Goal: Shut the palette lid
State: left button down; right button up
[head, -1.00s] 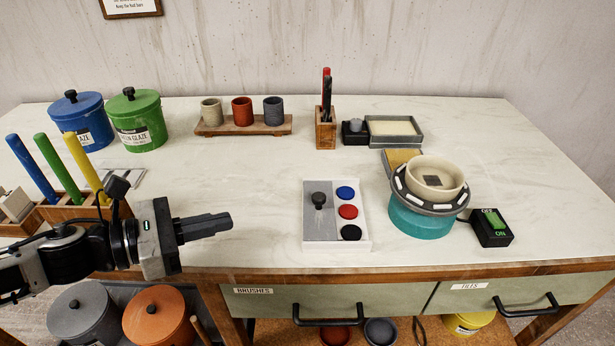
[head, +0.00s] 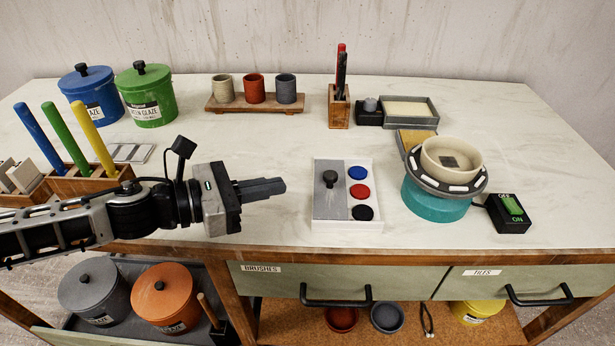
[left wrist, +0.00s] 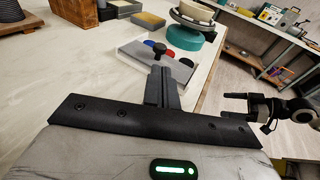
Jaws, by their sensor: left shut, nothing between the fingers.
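The palette is a white box (head: 343,222) on the bench. Its grey lid (head: 329,206), with a black knob (head: 330,178), covers the left part. Blue, red and black paint wells (head: 359,191) lie uncovered on the right. In the left wrist view the lid (left wrist: 171,67) is just beyond my fingers. My left gripper (head: 284,186) is shut and empty, left of the palette, pointing right towards it with a gap between. It also shows in the left wrist view (left wrist: 162,70). My right gripper (left wrist: 226,105) seems to show small at the right of that view; its jaw state is unclear.
A turquoise wheel (head: 435,200) with a bowl stands right of the palette, beside a switch box (head: 509,213). A wooden brush holder (head: 339,108) and a cup rack (head: 256,106) stand behind. Bench is clear around the palette's left and back. Drawers (head: 330,280) lie below the front edge.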

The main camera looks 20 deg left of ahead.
aim_at(325, 178)
pick_arm(q)
jog(key=p+x, duration=0.2)
jog(key=x, duration=0.4)
jog(key=shift+r+p, duration=0.15)
jog(key=shift+p, duration=0.15)
jog(key=shift+w+d+f, duration=0.3)
jog(key=shift+w+d, duration=0.05)
jog(key=shift+d, duration=0.1)
pick_arm(e)
jog(key=shift+s+d+r, duration=0.2)
jog(key=shift+d, duration=0.15)
